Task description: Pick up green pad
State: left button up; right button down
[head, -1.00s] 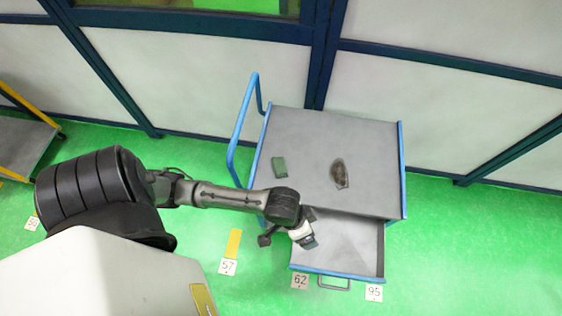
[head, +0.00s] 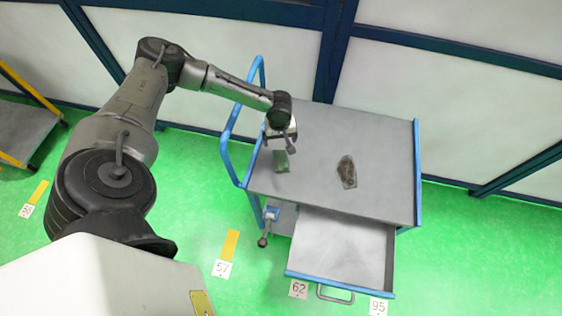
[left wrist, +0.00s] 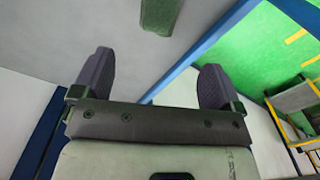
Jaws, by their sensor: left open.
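The green pad (head: 281,161) lies on the left part of the grey cart top (head: 325,130), near its left edge. In the left wrist view the pad (left wrist: 160,14) is at the top edge, partly cut off, beyond the fingertips. My left gripper (head: 284,140) is just behind the pad in the head view, above the cart top. In the left wrist view its two fingers (left wrist: 156,68) are spread apart with nothing between them. I cannot tell its exact height above the top. My right gripper is not in view.
A dark brownish object (head: 347,172) lies to the right of the pad. The cart has a blue handle (head: 226,150) at left and an open, empty drawer (head: 340,250) in front. A framed wall (head: 435,110) stands behind.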

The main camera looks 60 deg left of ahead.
aim_at(280, 155)
pick_arm(q)
notch_tip(280, 155, down, 12)
jog(key=shift+w+r+b, duration=0.1)
jog(key=shift+r+b, duration=0.05)
jog(key=shift+b, duration=0.2)
dwell(0.4)
jog(key=c, duration=1)
jog(key=shift+r, duration=0.6)
notch_tip(280, 155, up, 3)
jog(key=shift+f, duration=0.1)
jog(key=s+d+r+p, duration=0.1)
jog(key=s+d+r, duration=0.2)
jog(key=d+r, duration=0.4)
jog(key=d, duration=0.4)
jog(key=shift+s+d, duration=0.15)
jog(key=shift+s, duration=0.05)
